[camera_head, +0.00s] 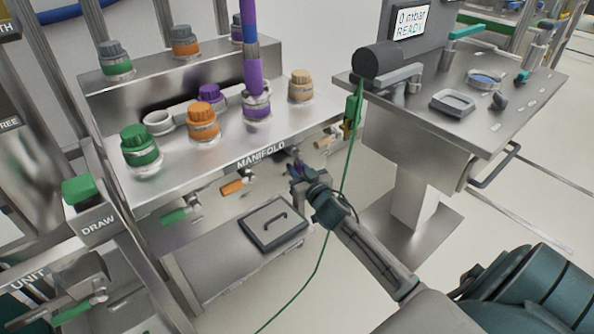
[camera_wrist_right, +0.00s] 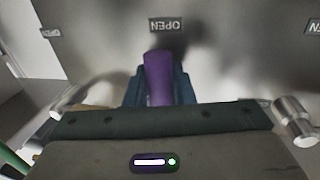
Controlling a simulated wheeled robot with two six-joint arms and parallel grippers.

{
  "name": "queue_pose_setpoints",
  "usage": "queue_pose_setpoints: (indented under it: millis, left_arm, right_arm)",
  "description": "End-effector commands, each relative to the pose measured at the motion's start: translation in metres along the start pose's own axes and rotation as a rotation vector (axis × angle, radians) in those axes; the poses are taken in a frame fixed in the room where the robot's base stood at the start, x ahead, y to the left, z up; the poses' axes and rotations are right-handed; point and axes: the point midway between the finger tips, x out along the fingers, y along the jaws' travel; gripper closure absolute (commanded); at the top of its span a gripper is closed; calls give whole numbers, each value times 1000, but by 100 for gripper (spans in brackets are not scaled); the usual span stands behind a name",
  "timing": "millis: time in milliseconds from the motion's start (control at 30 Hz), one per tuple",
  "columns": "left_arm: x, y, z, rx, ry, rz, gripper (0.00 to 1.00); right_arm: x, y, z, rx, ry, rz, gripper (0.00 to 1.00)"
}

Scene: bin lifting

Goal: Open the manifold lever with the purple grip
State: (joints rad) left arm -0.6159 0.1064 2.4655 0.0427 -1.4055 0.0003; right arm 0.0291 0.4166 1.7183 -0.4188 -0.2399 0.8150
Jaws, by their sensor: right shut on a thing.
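The manifold lever's purple grip (camera_wrist_right: 158,78) stands between the fingers of my right gripper (camera_wrist_right: 159,88) in the wrist view. The fingers are shut on it from both sides. In the head view my right gripper (camera_head: 298,176) is at the front face of the manifold (camera_head: 225,171), below its "MANIFOLD" lettering, and hides most of the purple grip. An "OPEN" label (camera_wrist_right: 166,24) shows on the panel above the grip in the wrist view. My left gripper is not in view.
Levers with green (camera_head: 173,216), orange (camera_head: 232,187) and tan (camera_head: 323,143) grips flank the purple one. A green cable (camera_head: 327,235) hangs close beside my right arm. A lidded box (camera_head: 272,225) sits on the shelf below. A steel console (camera_head: 430,125) stands at right.

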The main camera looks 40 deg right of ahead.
Motion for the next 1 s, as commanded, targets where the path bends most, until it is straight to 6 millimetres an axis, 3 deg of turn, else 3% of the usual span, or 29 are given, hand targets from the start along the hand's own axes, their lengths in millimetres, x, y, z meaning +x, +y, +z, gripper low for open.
queue_pose_setpoints:
  millis: [267, 300, 400, 767, 1000]
  left_arm:
    - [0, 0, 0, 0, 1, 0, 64]
    - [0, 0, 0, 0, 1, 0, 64]
    - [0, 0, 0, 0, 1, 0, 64]
    - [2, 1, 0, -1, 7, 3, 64]
    - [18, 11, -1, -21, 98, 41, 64]
  right_arm:
    - [0, 1, -1, -9, 2, 1, 100]
    - [0, 1, -1, -9, 2, 1, 76]
    - [0, 1, -1, -7, 2, 1, 57]
    - [-5, 1, 1, -5, -1, 0, 57]
    - [-43, 1, 4, -9, -1, -1, 57]
